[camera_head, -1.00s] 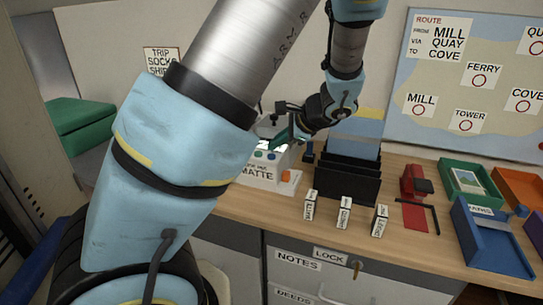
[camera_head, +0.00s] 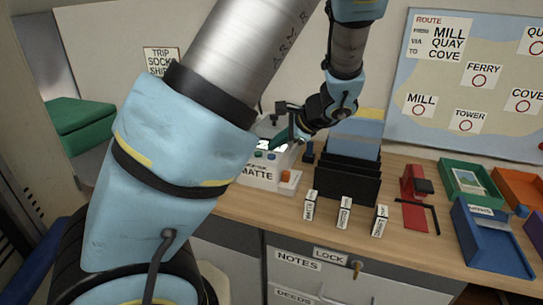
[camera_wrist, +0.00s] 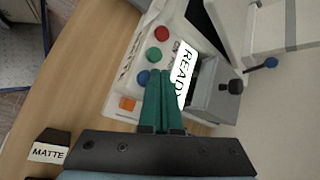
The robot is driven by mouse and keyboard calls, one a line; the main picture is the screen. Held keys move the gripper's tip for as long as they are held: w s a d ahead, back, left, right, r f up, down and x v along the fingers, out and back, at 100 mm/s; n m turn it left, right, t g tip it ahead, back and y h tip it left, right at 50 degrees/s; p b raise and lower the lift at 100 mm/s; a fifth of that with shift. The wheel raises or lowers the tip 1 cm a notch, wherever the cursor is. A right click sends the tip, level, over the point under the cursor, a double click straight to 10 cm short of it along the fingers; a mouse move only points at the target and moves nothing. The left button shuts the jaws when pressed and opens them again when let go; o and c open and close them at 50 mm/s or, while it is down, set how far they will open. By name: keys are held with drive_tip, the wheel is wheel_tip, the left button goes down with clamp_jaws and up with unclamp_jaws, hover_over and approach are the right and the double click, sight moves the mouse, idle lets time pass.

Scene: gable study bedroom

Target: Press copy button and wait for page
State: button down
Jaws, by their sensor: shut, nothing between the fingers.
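The white copier (camera_head: 262,178) stands on the desk, partly hidden behind my arm in the head view. The wrist view shows its panel (camera_wrist: 122,90) with a red button (camera_wrist: 162,33), a green button (camera_wrist: 154,54), a blue button (camera_wrist: 143,77) and an orange square button (camera_wrist: 127,103). A white display (camera_wrist: 184,68) reads READY. My gripper (camera_wrist: 163,73) is shut and empty, its green fingers over the panel, tips close to the green and blue buttons. Contact cannot be told. In the head view my gripper (camera_head: 281,139) is above the copier. Which button is copy is not readable.
A black file rack (camera_head: 340,180) stands right of the copier. Several small labelled blocks (camera_head: 344,212) stand before it. A red tool (camera_head: 414,190), a green tray (camera_head: 470,182) and a blue tray (camera_head: 490,245) lie farther right. Bare desk lies along the front edge.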

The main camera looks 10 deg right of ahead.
drive_tip(key=shift+f, duration=0.1)
drive_tip(key=shift+f, duration=0.3)
